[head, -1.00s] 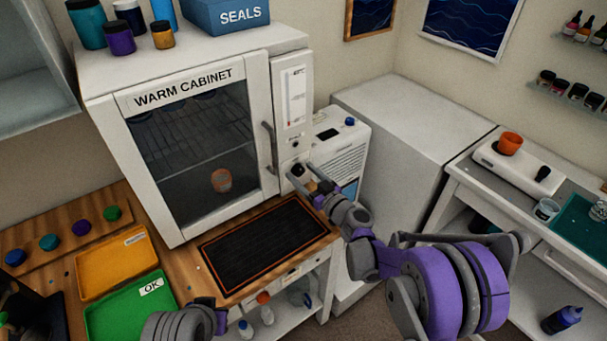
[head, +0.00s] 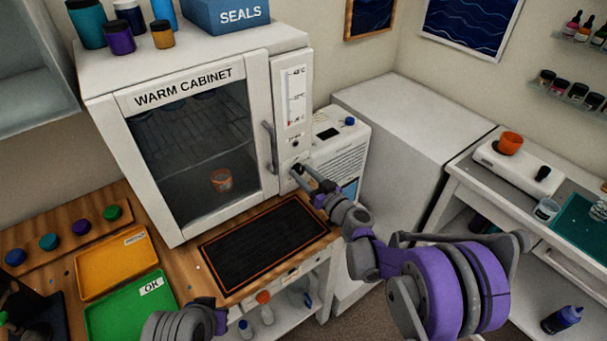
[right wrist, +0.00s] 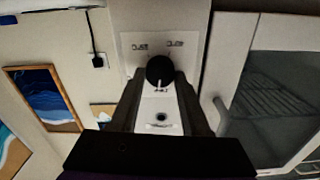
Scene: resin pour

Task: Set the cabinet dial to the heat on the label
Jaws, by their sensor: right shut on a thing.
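The white warm cabinet (head: 98,150) stands on the bench with its glass door shut. Its black dial (right wrist: 160,70) sits on a white plate with small marks too blurred to read. In the right wrist view the dial's white pointer line points down the picture. My right gripper (head: 299,174) is at the dial, with its fingers (right wrist: 159,92) shut on it from both sides. A tall scale label (head: 292,97) with a red column is above the dial. An orange cup (head: 221,181) stands inside the cabinet. My left gripper (head: 205,318) is at the bottom edge, its fingertips hidden.
A grey door handle (head: 270,147) stands out left of the dial. A dark mat (head: 265,245) lies before the cabinet, with yellow (head: 115,266) and green (head: 127,310) trays to its left. A white machine (head: 340,150) stands close on the right.

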